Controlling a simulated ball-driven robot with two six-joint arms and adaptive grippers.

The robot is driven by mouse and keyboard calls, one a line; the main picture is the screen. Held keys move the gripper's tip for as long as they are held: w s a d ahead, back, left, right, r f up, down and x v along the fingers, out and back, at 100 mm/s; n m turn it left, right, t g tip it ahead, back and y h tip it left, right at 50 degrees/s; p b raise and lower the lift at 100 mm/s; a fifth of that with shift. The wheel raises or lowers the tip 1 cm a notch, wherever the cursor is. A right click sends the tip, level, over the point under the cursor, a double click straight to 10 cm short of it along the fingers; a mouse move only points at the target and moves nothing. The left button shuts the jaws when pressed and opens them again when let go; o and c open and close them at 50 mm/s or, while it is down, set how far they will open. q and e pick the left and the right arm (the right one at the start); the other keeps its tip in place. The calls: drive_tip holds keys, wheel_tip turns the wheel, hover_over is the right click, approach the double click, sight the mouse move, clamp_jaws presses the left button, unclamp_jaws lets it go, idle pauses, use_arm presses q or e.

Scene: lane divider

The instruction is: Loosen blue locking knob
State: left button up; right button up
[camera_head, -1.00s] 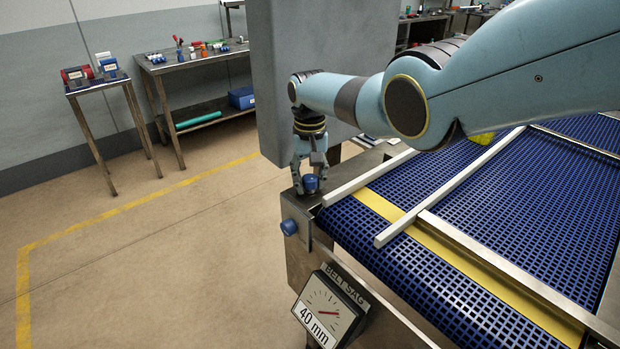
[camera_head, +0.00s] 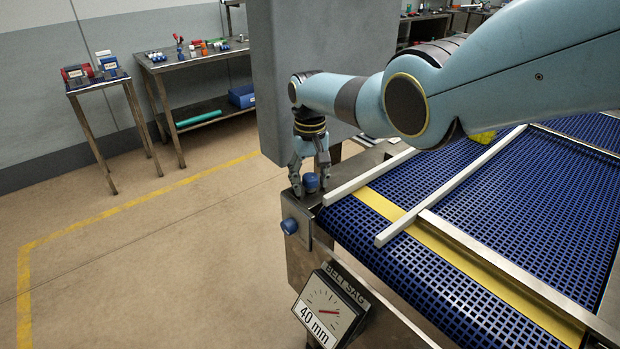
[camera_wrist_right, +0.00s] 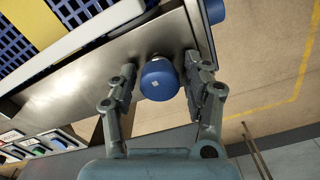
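A blue knob (camera_head: 311,182) stands on top of the metal conveyor frame at its near left corner. My right gripper (camera_head: 311,188) points down over it with its fingers spread, one on each side. In the right wrist view the knob (camera_wrist_right: 159,79) sits between the fingers, with a visible gap on both sides. A second blue knob (camera_head: 289,226) sticks out from the side of the frame, below and left of the first. Part of a blue knob also shows in the right wrist view (camera_wrist_right: 215,10). My left gripper is out of view.
The blue mesh belt (camera_head: 390,250) with white rails (camera_head: 450,187) lies to the right. A belt sag gauge (camera_head: 328,311) labelled 40 mm hangs below the corner. A grey panel (camera_head: 320,70) stands behind the gripper. Open floor lies left.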

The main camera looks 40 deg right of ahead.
sight(310, 175)
drive_tip(key=shift+o, duration=0.5)
drive_tip(key=shift+r, duration=0.2)
drive_tip(key=shift+w+r, duration=0.1)
drive_tip(key=shift+r, duration=0.05)
wheel_tip(310, 175, up, 12)
drive_tip(key=shift+f, duration=0.25)
